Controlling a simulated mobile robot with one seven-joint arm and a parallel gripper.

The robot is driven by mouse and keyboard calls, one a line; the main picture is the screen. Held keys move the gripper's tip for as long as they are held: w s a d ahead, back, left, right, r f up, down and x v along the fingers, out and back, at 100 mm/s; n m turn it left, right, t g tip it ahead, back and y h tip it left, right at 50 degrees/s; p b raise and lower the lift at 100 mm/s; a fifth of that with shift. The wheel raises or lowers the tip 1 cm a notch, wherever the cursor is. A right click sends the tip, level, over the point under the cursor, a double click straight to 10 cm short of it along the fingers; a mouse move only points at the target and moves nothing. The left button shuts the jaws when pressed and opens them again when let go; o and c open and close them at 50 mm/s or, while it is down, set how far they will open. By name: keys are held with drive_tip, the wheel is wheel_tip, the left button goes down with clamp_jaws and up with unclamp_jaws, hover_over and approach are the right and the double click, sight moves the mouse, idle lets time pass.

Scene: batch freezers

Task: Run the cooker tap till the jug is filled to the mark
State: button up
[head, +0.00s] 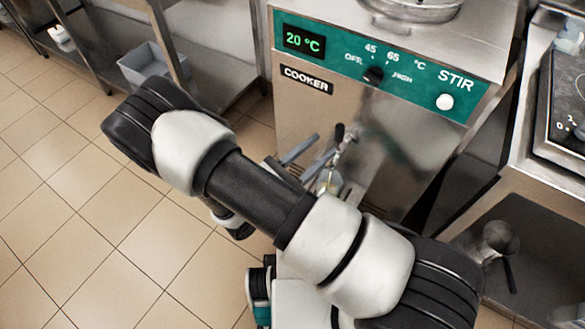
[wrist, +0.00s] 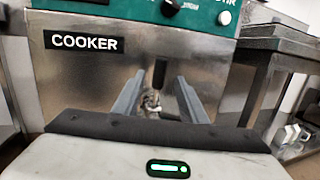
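The cooker (head: 350,150) has a steel front and a green panel reading 20 °C. Its tap (head: 347,142), metal with a black handle, sticks out of the front; the handle also shows in the wrist view (wrist: 159,73). My gripper (head: 326,145) is open, its two grey fingers pointing at the cooker front. In the wrist view, my gripper (wrist: 160,78) has the tap between its fingers, with gaps on both sides. A clear vessel, apparently the jug (head: 329,182), shows below the tap, mostly hidden by my arm. Its mark and fill level cannot be made out.
The cooker panel has a black knob (head: 373,75) and a white STIR button (head: 445,102). A steel bench with a grey bin (head: 150,64) stands at left. A steel unit with a metal scoop-like vessel (head: 499,238) is at right. The tiled floor at left is clear.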

drive_tip(key=v, duration=0.9)
drive_tip(key=shift+s, duration=0.2)
drive_tip(key=shift+a, duration=0.1)
idle(6.7)
